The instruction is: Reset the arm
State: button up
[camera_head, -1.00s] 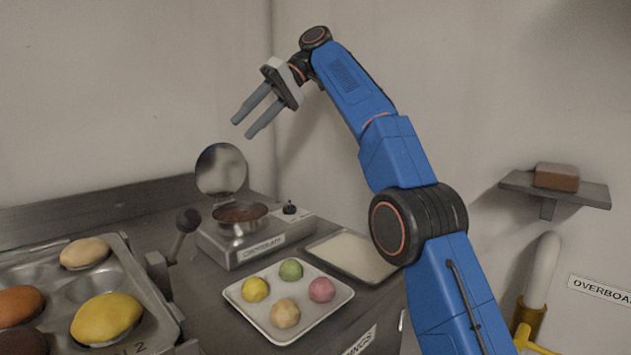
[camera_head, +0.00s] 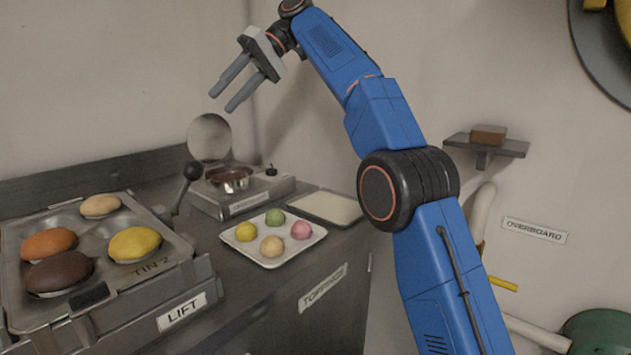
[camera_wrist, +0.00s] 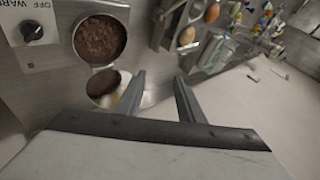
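My gripper (camera_head: 231,94) is raised in the air above the back of the counter, left of my blue arm. Its two grey fingers are apart with nothing between them, and they point down and to the left. In the wrist view, the open fingers (camera_wrist: 160,95) show over the counter, with the pan of dark brown filling (camera_wrist: 100,38) at the upper left. The gripper touches nothing.
A muffin tin (camera_head: 150,275) with several coloured buns stands at left. A tray of coloured balls (camera_head: 310,237), a pale tray (camera_head: 345,214) and a warmer (camera_head: 215,200) with a round lid (camera_head: 209,137) share the counter. A wall shelf (camera_head: 507,149) holds a brown block (camera_head: 488,135).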

jog(key=s+d+f+m+t+h, duration=0.1)
jog(key=s+d+f+m+t, duration=0.15)
jog(key=d, duration=0.65)
jog(key=s+d+f+m+t+h, duration=0.1)
jog(key=s+d+f+m+t, duration=0.2)
jog(key=d, duration=0.6)
jog(key=s+d+f+m+t+h, duration=0.15)
jog(key=s+d+f, duration=0.25)
jog(key=d, duration=0.5)
jog(key=s+d+f+m+h, duration=0.1)
jog(key=s+d+f, duration=0.6)
jog(key=f, duration=0.3)
jog(key=s+d+f+m+t+h, duration=0.1)
jog(key=s+d+f+h, duration=0.1)
jog(key=s+d+f, duration=0.5)
jog(key=s+d+f+m+t+h, duration=0.1)
jog(key=s+d+f, duration=0.6)
jog(key=s+f, duration=0.4)
notch_tip(320, 180, down, 4)
jog(key=shift+s+d+f+h, duration=0.2)
jog(key=shift+s+d+h, duration=0.15)
